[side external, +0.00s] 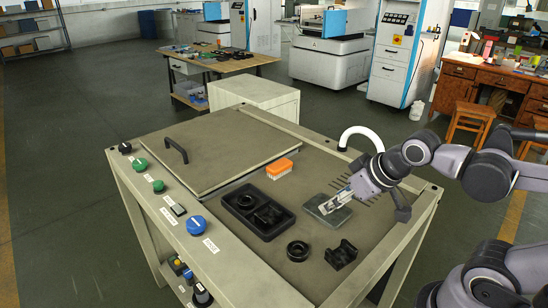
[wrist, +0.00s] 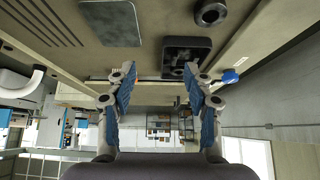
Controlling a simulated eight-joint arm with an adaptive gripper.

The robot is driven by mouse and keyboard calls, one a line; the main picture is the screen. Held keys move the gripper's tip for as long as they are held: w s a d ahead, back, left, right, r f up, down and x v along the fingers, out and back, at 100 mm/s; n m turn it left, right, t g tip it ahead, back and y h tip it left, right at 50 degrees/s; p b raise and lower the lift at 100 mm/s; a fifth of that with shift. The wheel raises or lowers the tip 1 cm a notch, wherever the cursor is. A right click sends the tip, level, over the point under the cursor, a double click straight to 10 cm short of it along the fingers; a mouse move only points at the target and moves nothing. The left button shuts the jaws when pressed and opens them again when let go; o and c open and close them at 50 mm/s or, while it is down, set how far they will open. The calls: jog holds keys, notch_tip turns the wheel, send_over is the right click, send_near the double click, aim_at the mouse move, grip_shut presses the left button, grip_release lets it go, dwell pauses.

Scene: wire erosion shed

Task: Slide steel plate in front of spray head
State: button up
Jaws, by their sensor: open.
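The steel plate (side external: 336,214) is a flat grey rounded square lying on the bench top (side external: 240,262). In the wrist view, the plate (wrist: 110,22) is at the upper left, apart from the fingers. My gripper (side external: 327,208) appears over the plate in the side view, its fingers pointing down-left; its height above the plate is hard to tell. In the wrist view, my gripper (wrist: 160,72) has its fingers spread with nothing between them. A curved white pipe (side external: 362,132), likely the spray head, rises behind the plate near dark slots (side external: 372,196). It also shows at left in the wrist view (wrist: 24,84).
A black tray (side external: 240,222) holding dark parts lies left of the plate. A black ring (side external: 297,250) and a black notched block (side external: 341,255) lie in front. An orange brush (side external: 279,167) is behind the tray. Bare surface separates the plate and slots.

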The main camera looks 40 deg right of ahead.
dwell(0.4)
jog(key=c, duration=0.5)
jog(key=shift+w+a+r+n, duration=0.1)
jog(key=shift+n, duration=0.2)
jog(key=c, duration=0.5)
jog(key=shift+w+a+r+n+g, duration=0.1)
jog(key=shift+w+n+g, duration=0.15)
jog(key=shift+n+g, duration=0.2)
grip_shut()
jog(key=w+a+n+g, duration=0.2)
jog(key=w+n+g, duration=0.15)
jog(key=n, duration=0.45)
jog(key=n+g+h, duration=0.3)
jog(key=n, duration=0.6)
send_near(312, 221)
jog(key=shift+m, duration=0.25)
jog(key=f, duration=0.2)
jog(key=a+f, duration=0.2)
jog(key=f, duration=0.1)
jog(key=shift+a+f, duration=0.2)
jog(key=shift+f, duration=0.15)
jog(key=shift+s+d+f, duration=0.1)
jog(key=shift+d+f, duration=0.05)
jog(key=shift+d, duration=1.9)
